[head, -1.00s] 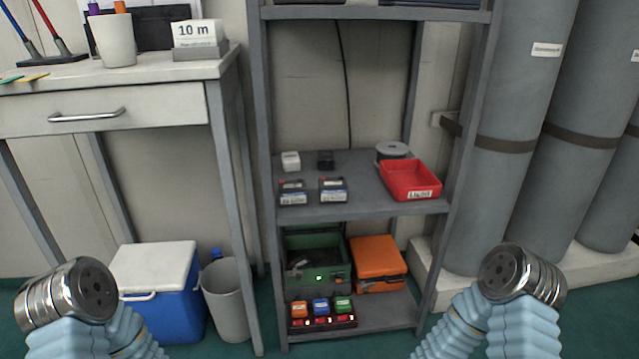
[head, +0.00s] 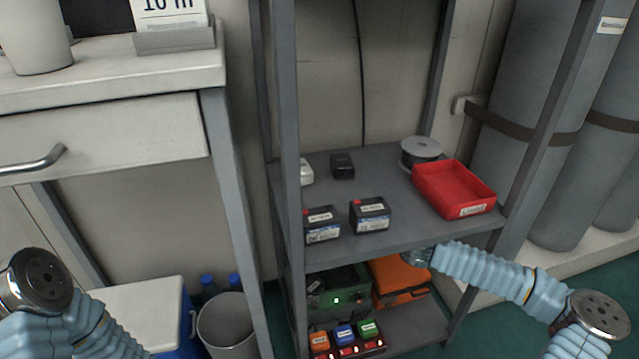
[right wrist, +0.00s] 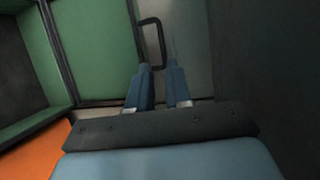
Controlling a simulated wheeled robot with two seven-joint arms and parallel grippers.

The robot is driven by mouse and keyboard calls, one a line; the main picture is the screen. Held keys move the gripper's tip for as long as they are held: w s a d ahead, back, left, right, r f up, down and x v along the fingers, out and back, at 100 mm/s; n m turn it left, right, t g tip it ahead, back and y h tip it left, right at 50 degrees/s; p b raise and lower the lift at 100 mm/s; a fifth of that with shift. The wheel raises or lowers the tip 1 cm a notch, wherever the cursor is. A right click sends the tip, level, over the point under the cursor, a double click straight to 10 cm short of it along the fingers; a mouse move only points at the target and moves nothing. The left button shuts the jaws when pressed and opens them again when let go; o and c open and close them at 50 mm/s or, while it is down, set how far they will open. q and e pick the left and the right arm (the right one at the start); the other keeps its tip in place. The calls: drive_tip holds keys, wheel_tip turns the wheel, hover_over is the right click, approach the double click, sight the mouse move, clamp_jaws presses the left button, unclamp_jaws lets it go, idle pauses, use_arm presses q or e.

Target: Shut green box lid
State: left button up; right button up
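The green box (head: 338,290) stands on the lower shelf, partly hidden by the middle shelf and a post. In the right wrist view, green dark-edged panels (right wrist: 105,45) fill the left, apparently the open lid and the box. A black loop handle (right wrist: 143,45) sticks out beside the upper panel. My right gripper (right wrist: 161,68) has its two blue fingers slightly apart, with the handle's near end at the fingertips; I cannot tell whether they touch. In the head view my right arm reaches in under the middle shelf, hiding that gripper. My left gripper is out of view.
An orange case (head: 400,281) sits right of the green box, and red, blue and green small blocks stand in front. The middle shelf (head: 400,237) overhangs the box, with a red tray (head: 453,190) above. Grey posts flank the opening.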

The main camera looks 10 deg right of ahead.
drive_tip(key=b+x, duration=0.1)
drive_tip(key=x, duration=0.6)
drive_tip(key=shift+w+r, duration=0.2)
drive_tip(key=shift+w, duration=0.05)
drive_tip(key=shift+c, duration=0.3)
clamp_jaws()
idle(0.9)
